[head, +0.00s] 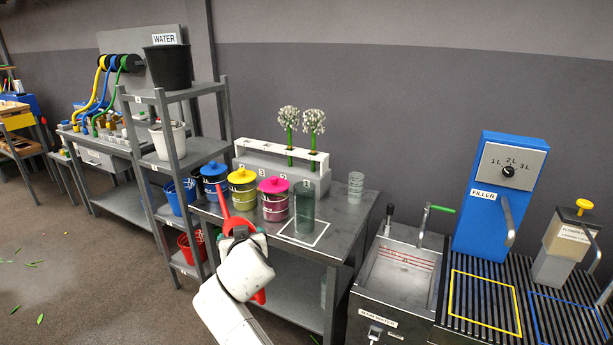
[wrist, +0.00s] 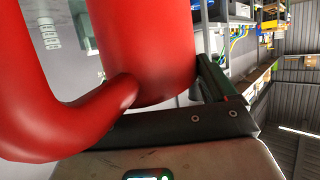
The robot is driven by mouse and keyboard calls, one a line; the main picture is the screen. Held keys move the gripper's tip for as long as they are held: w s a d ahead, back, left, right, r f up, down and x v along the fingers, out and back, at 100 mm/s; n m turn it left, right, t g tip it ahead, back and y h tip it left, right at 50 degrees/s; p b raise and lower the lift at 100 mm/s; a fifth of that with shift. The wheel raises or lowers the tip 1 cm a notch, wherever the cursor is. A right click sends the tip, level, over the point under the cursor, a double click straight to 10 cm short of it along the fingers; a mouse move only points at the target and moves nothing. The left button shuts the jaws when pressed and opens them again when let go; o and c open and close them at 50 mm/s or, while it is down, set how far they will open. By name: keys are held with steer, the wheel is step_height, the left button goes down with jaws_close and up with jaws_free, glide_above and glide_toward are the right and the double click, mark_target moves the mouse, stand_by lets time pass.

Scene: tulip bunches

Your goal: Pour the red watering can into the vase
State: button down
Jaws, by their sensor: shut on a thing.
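The red watering can (head: 224,200) is held by my gripper (head: 243,235) at the front left edge of the grey table, left of the vase. It looks tilted, with a long red part pointing up and left; my wrist hides much of it. In the wrist view the red can (wrist: 150,45) and its curved handle fill the left side, beside a dark green finger (wrist: 214,80). The vase (head: 304,208) is a clear greenish cylinder standing upright within a white square outline on the table, apart from the can. I cannot tell its contents.
Blue (head: 214,180), yellow (head: 242,187) and pink (head: 273,198) lidded tins stand behind the can. A white rack (head: 290,160) holds two white flowers. A clear cup (head: 355,187) stands right of the vase. A sink (head: 398,275) lies further right; a shelf (head: 172,95) stands left.

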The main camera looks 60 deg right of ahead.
steer(key=s+d+r+m+g+h+b, duration=0.2)
steer(key=s+d+r+b, duration=0.1)
steer(key=d+r, duration=0.4)
steer(key=s+d+r+m+g+h+b, duration=0.1)
steer(key=s+d+r+m+g+b, duration=0.1)
steer(key=d+r, duration=0.6)
steer(key=s+d+m+b, duration=0.1)
steer(key=d, duration=0.3)
steer(key=shift+s+g+h+b, duration=0.25)
steer(key=shift+g+h+b, duration=0.1)
steer(key=shift+g+h, duration=0.05)
steer(key=shift+d, duration=0.1)
steer(key=y+p, duration=0.1)
steer(key=p, duration=0.3)
steer(key=g+y+p, duration=0.1)
steer(key=y+p, duration=0.1)
steer(key=p, duration=0.3)
steer(key=d+g+y+p, duration=0.1)
steer(key=p, duration=0.4)
steer(key=shift+w+r, duration=0.25)
steer(key=shift+w, duration=0.15)
steer(key=shift+f, duration=0.15)
